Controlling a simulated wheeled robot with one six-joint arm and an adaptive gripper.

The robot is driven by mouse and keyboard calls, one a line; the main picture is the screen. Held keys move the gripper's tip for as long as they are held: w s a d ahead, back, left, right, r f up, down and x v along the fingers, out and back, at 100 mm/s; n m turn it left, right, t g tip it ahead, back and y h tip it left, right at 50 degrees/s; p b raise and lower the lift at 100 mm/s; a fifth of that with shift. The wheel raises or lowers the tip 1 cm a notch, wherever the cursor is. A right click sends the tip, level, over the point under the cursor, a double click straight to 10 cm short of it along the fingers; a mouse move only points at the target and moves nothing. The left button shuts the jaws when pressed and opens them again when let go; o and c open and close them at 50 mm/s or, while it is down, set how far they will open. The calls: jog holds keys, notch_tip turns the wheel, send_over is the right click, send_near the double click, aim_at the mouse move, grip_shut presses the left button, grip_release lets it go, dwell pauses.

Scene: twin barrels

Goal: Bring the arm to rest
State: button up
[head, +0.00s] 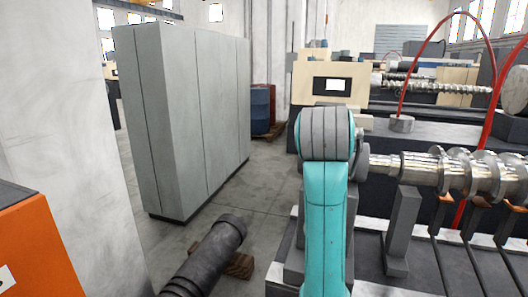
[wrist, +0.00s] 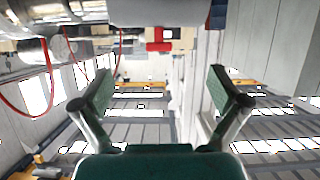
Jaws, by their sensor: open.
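My gripper (wrist: 162,88) is open in the wrist view. Its two green-padded fingers stand well apart at left and right, with nothing between them. Behind them are windows and roof beams, and the picture looks upside down. In the head view my teal arm, with its grey-banded joint, rises in the middle, in front of the machine. My gripper cannot be made out in the head view.
A tall grey cabinet (head: 185,115) stands at left, with a blue barrel (head: 260,108) behind it. A dark cylinder (head: 208,260) lies on the floor. An orange box (head: 40,250) is at lower left. A shiny screw shaft (head: 430,168) lies close to my arm's right.

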notch_tip(320, 180, down, 13)
jog(key=n, duration=0.1)
jog(key=s+d+f+n+y, duration=0.1)
jog(key=s+f, duration=0.4)
jog(key=f, duration=0.5)
jog(key=s+f+n+t+y, duration=0.1)
jog(key=s+f, duration=0.4)
jog(key=f, duration=0.4)
jog(key=s+d+f+n+y, duration=0.1)
jog(key=s+f, duration=0.4)
jog(key=f, duration=0.5)
jog(key=s+f+y, duration=0.1)
jog(key=s+f, duration=0.3)
jog(key=s, duration=0.6)
jog(key=s+f, duration=0.4)
jog(key=s, duration=0.7)
jog(key=s+r, duration=0.3)
jog(key=s, duration=0.7)
jog(key=s+d+r+t, duration=0.1)
jog(key=s+r, duration=0.2)
jog(key=s, duration=0.8)
jog(key=shift+s+d+m, duration=0.15)
jog(key=shift+d+m, duration=0.1)
jog(key=shift+m, duration=0.05)
